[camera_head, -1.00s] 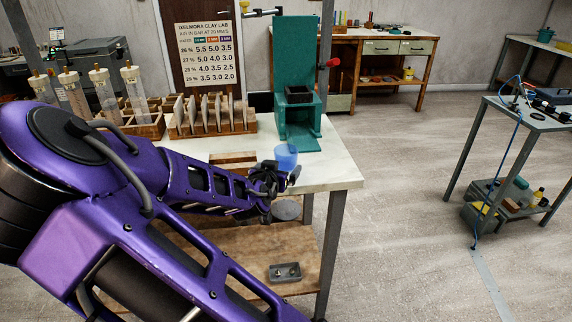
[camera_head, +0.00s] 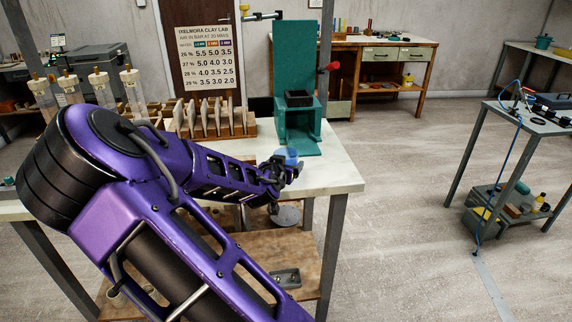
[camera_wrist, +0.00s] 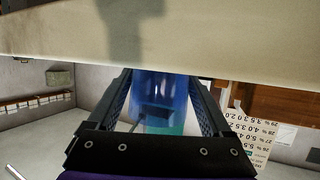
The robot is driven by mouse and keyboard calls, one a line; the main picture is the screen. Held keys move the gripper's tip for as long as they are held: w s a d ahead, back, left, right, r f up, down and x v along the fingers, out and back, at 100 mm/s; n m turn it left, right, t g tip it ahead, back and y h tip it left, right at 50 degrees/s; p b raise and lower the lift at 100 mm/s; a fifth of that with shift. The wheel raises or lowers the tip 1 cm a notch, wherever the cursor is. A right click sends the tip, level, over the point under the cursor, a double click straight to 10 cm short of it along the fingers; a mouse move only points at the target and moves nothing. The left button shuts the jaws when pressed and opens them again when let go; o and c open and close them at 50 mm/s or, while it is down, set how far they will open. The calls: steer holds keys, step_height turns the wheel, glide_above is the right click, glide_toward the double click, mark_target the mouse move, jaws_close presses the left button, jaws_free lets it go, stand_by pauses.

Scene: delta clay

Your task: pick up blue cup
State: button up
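The blue cup (camera_wrist: 160,95) is translucent and lies between the two fingers of my gripper (camera_wrist: 160,78) in the wrist view. The fingers flank it on both sides, close to its walls near the tips; firm contact is not clear. In the head view, the cup (camera_head: 292,155) shows only as a patch of blue behind my gripper (camera_head: 283,168), over the white-topped bench (camera_head: 340,172). Most of the cup is hidden there. The bench edge fills the top of the wrist view, which looks turned over.
A teal press (camera_head: 297,125) stands just behind the cup on the bench. A wooden rack of tiles (camera_head: 215,120) and several clear tubes stand to the left. The right front corner of the bench top is clear. A lower shelf holds a grey tray (camera_head: 286,278).

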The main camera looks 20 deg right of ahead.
steer(key=c, duration=0.9)
